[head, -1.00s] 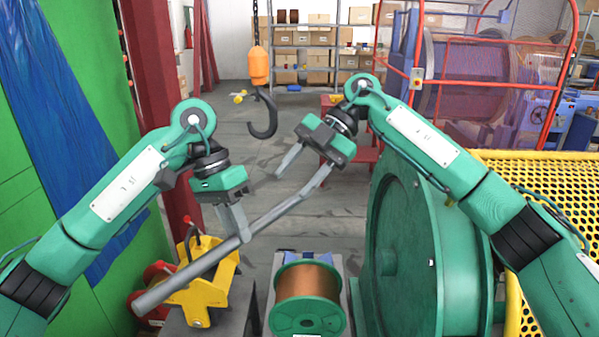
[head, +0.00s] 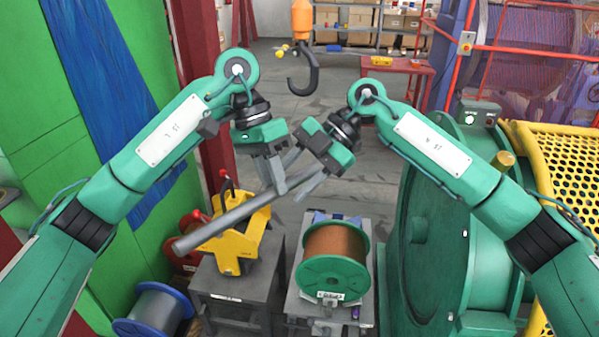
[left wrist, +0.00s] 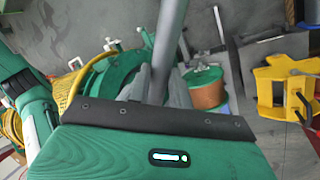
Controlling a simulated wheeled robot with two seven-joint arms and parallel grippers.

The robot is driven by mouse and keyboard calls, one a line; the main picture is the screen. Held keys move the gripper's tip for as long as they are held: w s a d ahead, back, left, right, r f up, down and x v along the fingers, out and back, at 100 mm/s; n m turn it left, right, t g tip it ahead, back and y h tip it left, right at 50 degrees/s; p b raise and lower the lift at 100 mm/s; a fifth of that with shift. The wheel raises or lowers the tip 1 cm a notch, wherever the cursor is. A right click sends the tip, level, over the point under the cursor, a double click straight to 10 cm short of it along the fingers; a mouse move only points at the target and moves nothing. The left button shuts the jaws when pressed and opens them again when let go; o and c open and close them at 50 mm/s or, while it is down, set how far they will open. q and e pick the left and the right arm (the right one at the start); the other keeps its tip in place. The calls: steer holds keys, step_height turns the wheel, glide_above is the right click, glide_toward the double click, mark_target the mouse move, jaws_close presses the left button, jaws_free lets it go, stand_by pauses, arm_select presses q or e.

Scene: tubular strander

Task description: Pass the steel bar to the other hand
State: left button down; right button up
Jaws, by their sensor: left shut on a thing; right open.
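The steel bar (head: 218,225) is a long grey rod, tilted, with its near end low at the left in the head view. My left gripper (head: 278,190) is shut on it towards its far part. In the left wrist view the bar (left wrist: 169,40) runs up from between the fingers of my left gripper (left wrist: 158,88). My right gripper (head: 286,178) is open, with its fingers spread near the bar's far end, close to my left gripper. The far end is partly hidden there, and I cannot tell whether the right fingers touch the bar.
A copper wire spool (head: 335,258) with green flanges stands on a grey stand below the grippers. A yellow fixture (head: 236,250) sits on a dark table (head: 215,283) under the bar. A large green drum (head: 430,240) stands at right. A black hook (head: 303,80) hangs behind.

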jaws_close()
arm_select(q)
steer(key=c, duration=1.2)
jaws_free()
arm_select(e)
steer(key=shift+r, duration=0.1)
arm_select(q)
steer(key=shift+r, duration=0.1)
